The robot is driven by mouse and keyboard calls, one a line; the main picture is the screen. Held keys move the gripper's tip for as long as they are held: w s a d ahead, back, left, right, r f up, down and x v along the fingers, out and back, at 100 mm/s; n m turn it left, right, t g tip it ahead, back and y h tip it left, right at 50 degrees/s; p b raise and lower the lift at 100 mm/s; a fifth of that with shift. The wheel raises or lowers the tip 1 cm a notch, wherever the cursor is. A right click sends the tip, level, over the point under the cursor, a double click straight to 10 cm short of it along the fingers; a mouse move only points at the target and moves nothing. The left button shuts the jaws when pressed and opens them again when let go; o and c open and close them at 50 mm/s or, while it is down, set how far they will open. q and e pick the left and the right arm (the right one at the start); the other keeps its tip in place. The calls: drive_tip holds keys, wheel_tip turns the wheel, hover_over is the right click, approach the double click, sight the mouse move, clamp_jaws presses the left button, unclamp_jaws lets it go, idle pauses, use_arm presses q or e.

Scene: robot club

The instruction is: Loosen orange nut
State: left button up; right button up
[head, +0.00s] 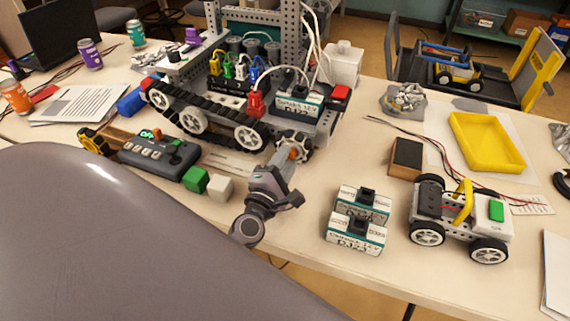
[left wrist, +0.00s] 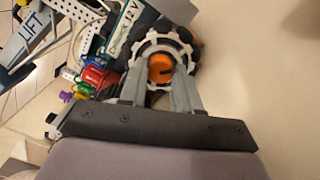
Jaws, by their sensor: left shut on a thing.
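The orange nut (head: 293,153) sits at the hub of the front wheel of the large tracked robot (head: 233,100). In the left wrist view the orange nut (left wrist: 160,68) shows in the middle of the white toothed wheel (left wrist: 146,46), between my two fingers. My left gripper (head: 287,161) reaches up to that wheel and is shut on the nut, its grey fingers on either side; it also shows in the left wrist view (left wrist: 160,80). The fingers and wrist hide part of the wheel and nut. My right gripper is not in view.
Two battery packs (head: 358,218) and a small wheeled car (head: 460,220) stand to the right. A yellow tray (head: 487,143) is farther back.

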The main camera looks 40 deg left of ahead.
use_arm(q)
drive_tip(key=shift+f+n+b, duration=0.15)
drive_tip(key=shift+n+b, duration=0.15)
drive_tip(key=shift+n, duration=0.7)
drive_tip(key=n, duration=0.2)
drive_tip(key=shift+n+b, duration=0.4)
drive_tip(key=shift+n+y, duration=0.3)
drive_tip(key=shift+n, duration=0.7)
drive_tip(key=shift+n+b, duration=0.4)
drive_tip(key=shift+n, duration=0.2)
drive_tip(key=shift+d, duration=0.1)
drive_tip(key=o, duration=1.1)
drive_tip(key=shift+c, duration=0.2)
